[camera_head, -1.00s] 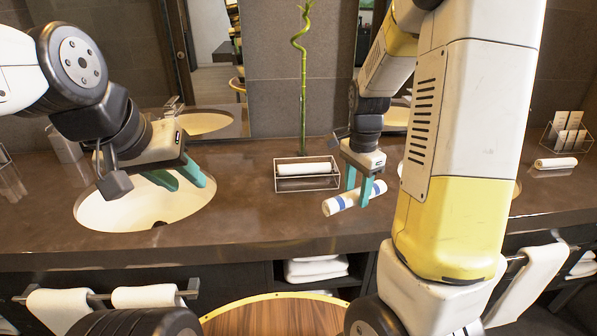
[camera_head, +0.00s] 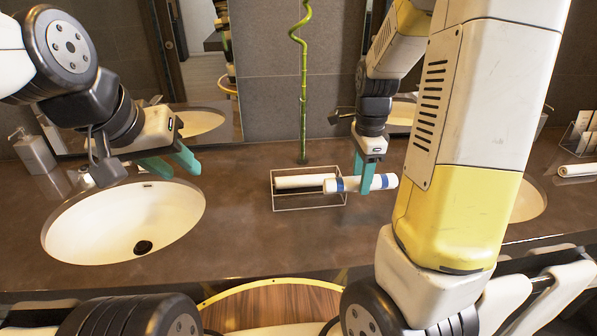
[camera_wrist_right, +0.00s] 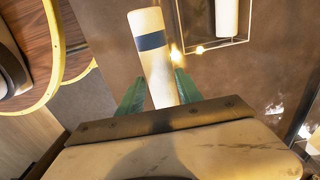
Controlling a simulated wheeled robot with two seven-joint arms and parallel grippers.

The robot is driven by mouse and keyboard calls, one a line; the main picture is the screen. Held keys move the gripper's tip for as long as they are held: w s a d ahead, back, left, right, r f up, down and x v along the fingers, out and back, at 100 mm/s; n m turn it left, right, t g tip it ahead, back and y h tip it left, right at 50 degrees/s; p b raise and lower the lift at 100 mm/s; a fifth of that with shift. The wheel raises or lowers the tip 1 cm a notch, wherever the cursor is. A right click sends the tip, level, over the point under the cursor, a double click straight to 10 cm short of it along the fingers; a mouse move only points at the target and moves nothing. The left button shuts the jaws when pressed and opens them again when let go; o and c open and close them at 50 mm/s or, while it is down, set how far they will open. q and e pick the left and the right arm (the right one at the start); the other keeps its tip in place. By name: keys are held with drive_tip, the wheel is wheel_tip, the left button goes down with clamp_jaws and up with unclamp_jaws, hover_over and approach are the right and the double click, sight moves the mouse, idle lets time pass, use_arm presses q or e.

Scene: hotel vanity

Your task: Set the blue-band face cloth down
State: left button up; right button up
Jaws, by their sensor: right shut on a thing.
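The blue-band face cloth (camera_head: 349,184) is a white roll with blue bands. My right gripper (camera_head: 367,186) is shut on it and holds it roughly level above the counter. In the head view its left end overlaps the right end of the wire tray (camera_head: 310,208). The right wrist view shows the cloth (camera_wrist_right: 151,45) between the green fingers (camera_wrist_right: 158,92), with the tray beyond to the upper right. A plain white roll (camera_head: 304,181) lies in the tray. My left gripper (camera_head: 184,172) is open and empty above the left sink's back rim.
The left sink (camera_head: 100,232) lies left of the tray, with bare counter (camera_head: 235,215) between. A bamboo stalk (camera_head: 303,100) stands behind the tray. A soap dispenser (camera_head: 35,152) is at far left. Another roll (camera_head: 578,169) lies at far right.

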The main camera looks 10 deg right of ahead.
drive_tip(key=shift+w+a+f, duration=0.85)
drive_tip(key=shift+w+a, duration=1)
drive_tip(key=shift+a, duration=0.1)
drive_tip(key=shift+w+a+f, duration=0.8)
drive_tip(key=shift+w+a, duration=1.05)
drive_tip(key=shift+a, duration=0.1)
drive_tip(key=shift+w+a+f, duration=0.85)
drive_tip(key=shift+w+a, duration=1)
drive_tip(key=shift+a, duration=0.1)
drive_tip(key=shift+f, duration=0.25)
drive_tip(key=o, duration=1.3)
drive_tip(key=shift+o, duration=0.2)
drive_tip(key=shift+r, duration=0.1)
wheel_tip(320, 180, up, 12)
drive_tip(key=s+d+r+n+t+y, duration=0.1)
drive_tip(key=s+r+n+t, duration=0.2)
drive_tip(key=s+n, duration=0.6)
drive_tip(key=s+d+r+n+t+y, duration=0.1)
drive_tip(key=s+r+n+t, duration=0.2)
drive_tip(key=s+n, duration=0.6)
drive_tip(key=s+r, duration=0.2)
drive_tip(key=s, duration=0.4)
drive_tip(key=shift+d+r+n, duration=0.3)
drive_tip(key=shift+d+r, duration=0.05)
